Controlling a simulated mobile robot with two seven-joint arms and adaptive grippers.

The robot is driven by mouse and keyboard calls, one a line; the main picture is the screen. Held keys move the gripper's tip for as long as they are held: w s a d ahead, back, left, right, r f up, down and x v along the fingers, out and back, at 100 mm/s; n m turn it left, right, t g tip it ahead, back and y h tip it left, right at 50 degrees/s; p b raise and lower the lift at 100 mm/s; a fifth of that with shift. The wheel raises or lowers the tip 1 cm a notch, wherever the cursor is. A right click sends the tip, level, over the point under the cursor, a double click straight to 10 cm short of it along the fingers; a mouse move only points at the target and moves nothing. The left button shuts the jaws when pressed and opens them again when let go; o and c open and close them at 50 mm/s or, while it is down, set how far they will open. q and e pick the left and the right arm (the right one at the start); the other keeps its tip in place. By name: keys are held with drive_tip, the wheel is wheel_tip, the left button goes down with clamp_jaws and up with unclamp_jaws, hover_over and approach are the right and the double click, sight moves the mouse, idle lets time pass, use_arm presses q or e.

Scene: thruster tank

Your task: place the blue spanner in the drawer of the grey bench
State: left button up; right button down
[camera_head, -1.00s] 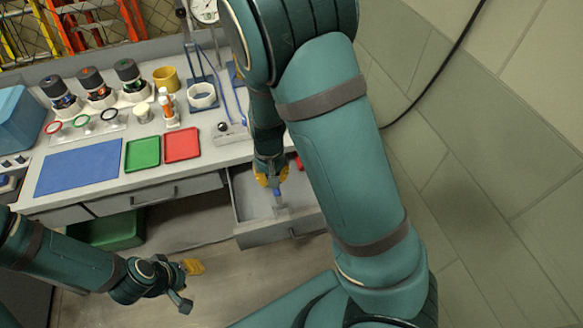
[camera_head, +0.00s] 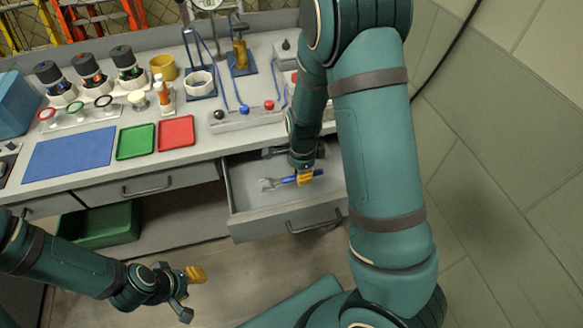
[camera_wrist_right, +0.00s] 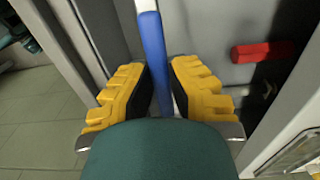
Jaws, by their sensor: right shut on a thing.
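The grey bench's drawer (camera_head: 237,222) is pulled open below the worktop. The blue spanner (camera_head: 284,181), with a grey open-ended head, lies roughly level within the drawer's outline in the head view. My right gripper (camera_head: 305,177) is shut on its blue handle. In the right wrist view the blue handle (camera_wrist_right: 154,55) passes between the yellow fingers of the right gripper (camera_wrist_right: 160,95). I cannot tell whether the spanner touches the drawer floor. My left gripper (camera_head: 190,285) is low at the left, away from the bench; its finger gap is unclear.
A red object (camera_wrist_right: 263,52) shows beside the spanner in the right wrist view. The worktop holds a blue mat (camera_head: 70,155), a green tray (camera_head: 136,142), a red tray (camera_head: 176,132) and several jars. A green bin (camera_head: 105,225) stands under the bench.

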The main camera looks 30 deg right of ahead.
sight(300, 196)
wheel_tip(300, 196, down, 10)
drive_tip(key=b, duration=0.3)
drive_tip(key=shift+r, duration=0.25)
drive_tip(key=shift+f, duration=0.15)
drive_tip(key=c, duration=1.1)
unclamp_jaws()
wheel_tip(300, 196, up, 12)
drive_tip(key=p, duration=0.4)
drive_tip(key=shift+r, duration=0.2)
